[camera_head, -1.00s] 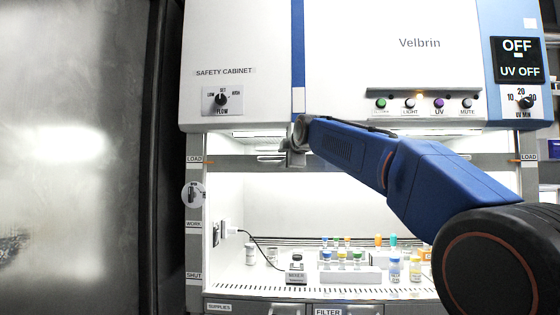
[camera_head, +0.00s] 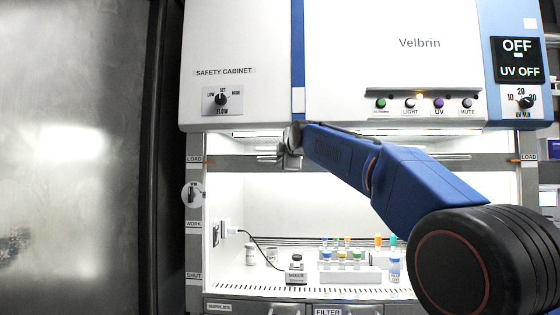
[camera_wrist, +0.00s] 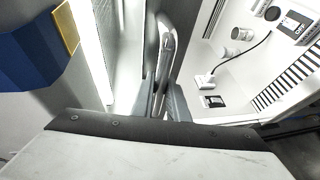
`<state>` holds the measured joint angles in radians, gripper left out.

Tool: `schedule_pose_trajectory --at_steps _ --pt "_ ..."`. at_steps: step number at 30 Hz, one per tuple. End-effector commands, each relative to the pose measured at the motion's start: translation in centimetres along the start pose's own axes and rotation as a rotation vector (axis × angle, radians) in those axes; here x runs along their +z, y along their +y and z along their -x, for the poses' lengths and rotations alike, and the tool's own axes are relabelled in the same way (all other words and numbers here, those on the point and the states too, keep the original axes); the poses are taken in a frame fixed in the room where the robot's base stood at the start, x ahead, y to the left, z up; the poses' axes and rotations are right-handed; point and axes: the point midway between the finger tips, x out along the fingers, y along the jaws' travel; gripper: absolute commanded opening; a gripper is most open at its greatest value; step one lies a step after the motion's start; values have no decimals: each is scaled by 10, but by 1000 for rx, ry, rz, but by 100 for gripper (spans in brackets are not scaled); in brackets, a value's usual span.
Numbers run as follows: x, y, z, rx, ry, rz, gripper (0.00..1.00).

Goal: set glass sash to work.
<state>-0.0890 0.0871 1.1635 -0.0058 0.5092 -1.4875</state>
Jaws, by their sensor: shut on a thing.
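The glass sash of the safety cabinet has a grey bottom rail (camera_head: 350,163), level with the LOAD label (camera_head: 194,159) on the left post. The WORK label (camera_head: 194,224) and SHUT label (camera_head: 194,275) are lower on that post.
Inside the cabinet, a corded device (camera_head: 296,270), a white jar (camera_head: 251,254) and racks of coloured-cap vials (camera_head: 345,258) stand on the work surface. A dark-edged metal panel (camera_head: 70,160) fills the left. The OFF display (camera_head: 517,58) is at upper right.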

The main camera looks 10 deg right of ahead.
Motion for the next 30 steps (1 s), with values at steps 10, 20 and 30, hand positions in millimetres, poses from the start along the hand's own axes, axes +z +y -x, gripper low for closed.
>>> schedule_pose_trajectory --at_steps 10,20,30 --pt "3 -35 -6 -8 0 0 0" --pt "10 -132 -24 -11 -1 -1 0" --pt "16 -213 -40 -6 0 -1 0"
